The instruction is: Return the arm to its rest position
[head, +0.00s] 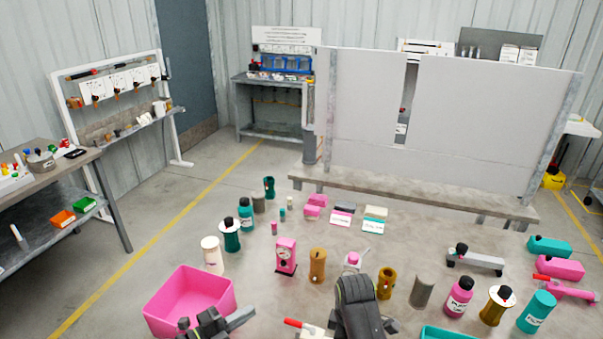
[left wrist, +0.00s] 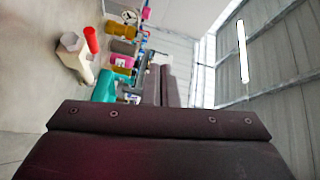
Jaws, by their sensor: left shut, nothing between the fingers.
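My left gripper (head: 238,319) is low in the head view, just right of the pink bin, and looks empty. Its fingers are shut, with nothing between them. In the left wrist view, the dark gripper body fills the bottom and the picture is turned on its side. A white piece with a red handle (head: 293,323) lies to the right of the gripper, partly hidden by a dark arm part of mine. It also shows in the left wrist view (left wrist: 91,39), apart from the fingers.
A pink bin (head: 190,300) stands at the table's front left. Pump parts and bottles, such as a pink bottle (head: 459,297) and a teal bottle (head: 537,312), stand across the table. A pink gauge unit (head: 286,256) stands near the middle. White panels (head: 480,120) rise behind.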

